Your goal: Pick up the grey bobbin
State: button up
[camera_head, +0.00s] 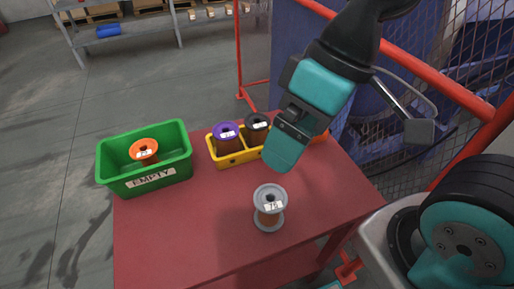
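The grey bobbin (270,219) stands upright on the red table top (180,240), toward the front and right of the middle. It has grey flanges, copper-coloured windings and a white label on top with dark marks. My gripper (280,160) hangs above the table, higher in the picture than the grey bobbin and apart from it. Its teal end points down and left. I see it from the side and back, so the gap between its fingers is hidden. Nothing shows held in it.
A green bin (150,180) marked EMPTY holds an orange bobbin (146,152). A yellow tray (234,160) holds a purple bobbin (226,135) and a dark bobbin (257,127). A red rail (440,80) and mesh fence stand at the right. Table around the grey bobbin is clear.

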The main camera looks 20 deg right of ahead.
aim_at(270, 200)
jog(key=z, duration=1.1)
jog(key=k, duration=1.3)
jog(key=u, duration=1.6)
jog(key=i, duration=0.5)
jog(key=z, duration=0.05)
